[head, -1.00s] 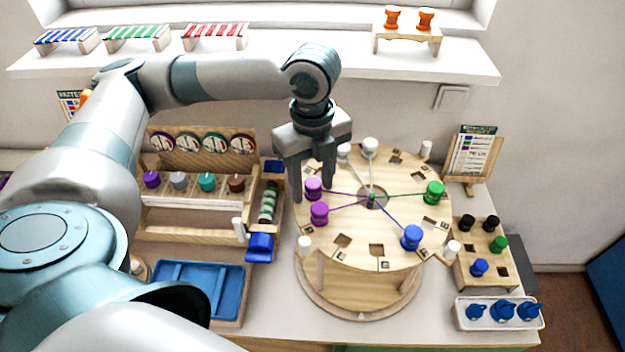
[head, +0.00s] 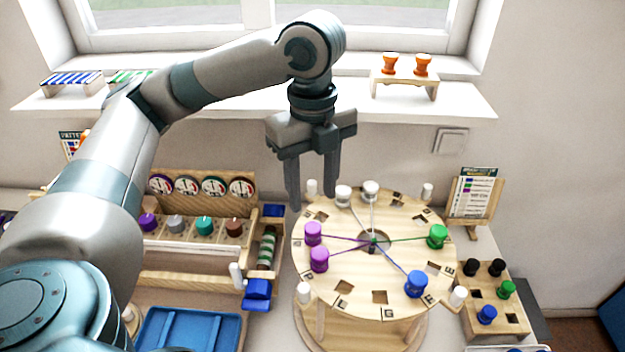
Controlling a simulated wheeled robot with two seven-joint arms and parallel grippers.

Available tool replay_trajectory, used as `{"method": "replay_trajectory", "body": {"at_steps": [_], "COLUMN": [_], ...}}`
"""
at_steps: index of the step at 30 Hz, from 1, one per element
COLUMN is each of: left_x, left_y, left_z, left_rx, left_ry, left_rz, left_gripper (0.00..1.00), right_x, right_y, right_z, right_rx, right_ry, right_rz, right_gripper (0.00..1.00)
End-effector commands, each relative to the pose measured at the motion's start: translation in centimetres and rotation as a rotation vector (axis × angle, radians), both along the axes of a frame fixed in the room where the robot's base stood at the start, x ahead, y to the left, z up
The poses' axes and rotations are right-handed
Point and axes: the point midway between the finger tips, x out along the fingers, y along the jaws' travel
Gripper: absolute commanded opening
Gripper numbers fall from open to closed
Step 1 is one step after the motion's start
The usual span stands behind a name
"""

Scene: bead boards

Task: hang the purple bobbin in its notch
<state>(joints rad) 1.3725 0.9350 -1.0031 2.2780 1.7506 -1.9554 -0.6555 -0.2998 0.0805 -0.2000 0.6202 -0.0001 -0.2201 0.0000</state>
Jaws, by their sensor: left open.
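Two purple bobbins stand side by side at the left of the round wooden board (head: 345,287): an upper purple bobbin (head: 313,233) and a lower purple bobbin (head: 319,259). Purple threads run from them to the board's centre hole. Whether each is fully seated in a notch is too small to tell. My left gripper (head: 313,200) is open and empty, fingers pointing down, above the board's back left edge and apart from the bobbins. My right gripper does not show.
On the board are white bobbins (head: 370,191), a green bobbin (head: 437,237), a blue bobbin (head: 416,284) and white pegs (head: 304,292). A bobbin block (head: 511,321) and a pattern card (head: 472,194) stand at right. A rack of spools (head: 205,226) and a blue tray (head: 185,331) are at left.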

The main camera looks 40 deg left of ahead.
Motion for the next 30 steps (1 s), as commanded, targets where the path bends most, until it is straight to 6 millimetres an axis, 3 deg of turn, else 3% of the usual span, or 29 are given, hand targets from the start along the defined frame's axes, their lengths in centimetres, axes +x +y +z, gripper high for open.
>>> {"method": "replay_trajectory", "body": {"at_steps": [9,30], "left_x": [0.0,0.0], "left_y": [0.0,0.0], "left_z": [2.4,2.4], "left_rx": [-0.001,0.000], "left_ry": [0.000,0.001], "left_rz": [0.000,0.000], "left_gripper": [0.44,0.44], "right_x": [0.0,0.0], "right_y": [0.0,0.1], "right_z": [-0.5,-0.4], "right_rx": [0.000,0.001], "right_ry": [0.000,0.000], "right_rz": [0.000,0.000], "right_gripper": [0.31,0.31]}}
